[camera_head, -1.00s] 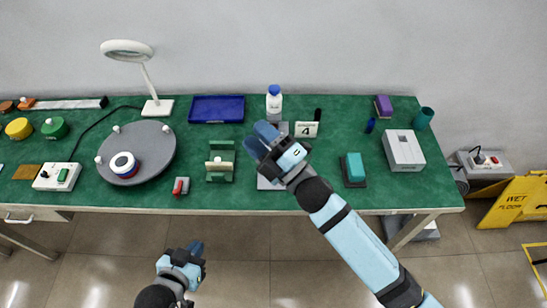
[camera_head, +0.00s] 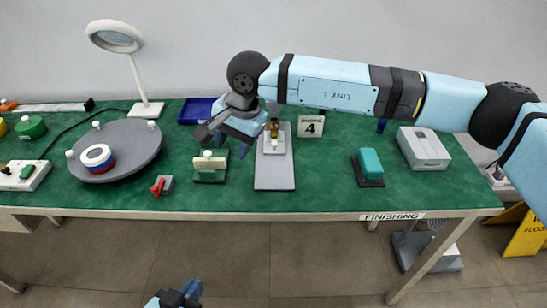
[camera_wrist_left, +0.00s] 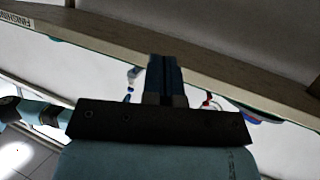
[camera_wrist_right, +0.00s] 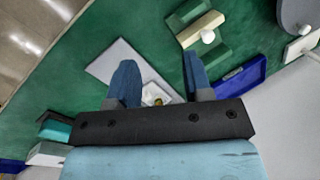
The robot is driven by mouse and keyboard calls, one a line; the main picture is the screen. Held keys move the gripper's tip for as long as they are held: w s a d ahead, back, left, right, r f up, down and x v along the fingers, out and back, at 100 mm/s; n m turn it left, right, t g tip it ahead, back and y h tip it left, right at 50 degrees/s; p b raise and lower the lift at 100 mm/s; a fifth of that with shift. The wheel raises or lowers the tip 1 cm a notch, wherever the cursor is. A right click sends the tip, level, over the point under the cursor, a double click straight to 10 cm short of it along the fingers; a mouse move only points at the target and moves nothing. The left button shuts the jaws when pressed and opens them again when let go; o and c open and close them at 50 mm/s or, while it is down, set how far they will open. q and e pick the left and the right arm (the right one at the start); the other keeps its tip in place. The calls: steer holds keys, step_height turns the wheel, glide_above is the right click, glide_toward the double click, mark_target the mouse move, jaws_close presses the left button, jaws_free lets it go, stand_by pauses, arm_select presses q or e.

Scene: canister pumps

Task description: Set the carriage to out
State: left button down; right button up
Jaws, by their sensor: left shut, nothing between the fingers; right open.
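The carriage (camera_head: 275,146) appears to be the light block with a brass knob at the far end of a flat grey plate (camera_head: 274,178) on the green table. My right gripper (camera_head: 224,142) is open and empty, left of the knob in the head view and above the table. The fingers hide part of the carriage. My left gripper (camera_head: 180,293) is shut and empty, low in front of the table; its closed fingers (camera_wrist_left: 165,75) face the table edge.
A green block with a cream bar (camera_head: 210,167) stands just left of the plate. A number card (camera_head: 311,126) and a teal-topped block (camera_head: 370,165) stand to the right. A blue tray (camera_head: 196,111) is behind. The plate's near end is clear.

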mark_target(274, 143)
steer(key=w+d+r+n+t+h+b, duration=0.1)
steer(key=w+d+r+t+h+b, duration=0.2)
steer(key=w+d, duration=0.4)
steer(key=shift+t+h, duration=0.4)
steer(key=shift+h, duration=0.3)
steer(key=x, duration=0.6)
steer(key=b+x, duration=0.1)
steer(key=x, duration=0.6)
steer(key=shift+w+f+b, duration=0.1)
steer(key=shift+w+b, duration=0.2)
arm_select(q)
steer(key=shift+w+d+r+t+h, duration=0.25)
steer(key=shift+d+r+t+h, duration=0.2)
steer(key=shift+d+r+t, duration=0.2)
steer(key=shift+w+d+r+t+h, duration=0.2)
steer(key=shift+d+r+t+h, duration=0.25)
steer(key=shift+d+r+t, duration=0.15)
steer(key=shift+r, duration=0.1)
arm_select(e)
steer(key=shift+c, duration=0.6)
jaws_close()
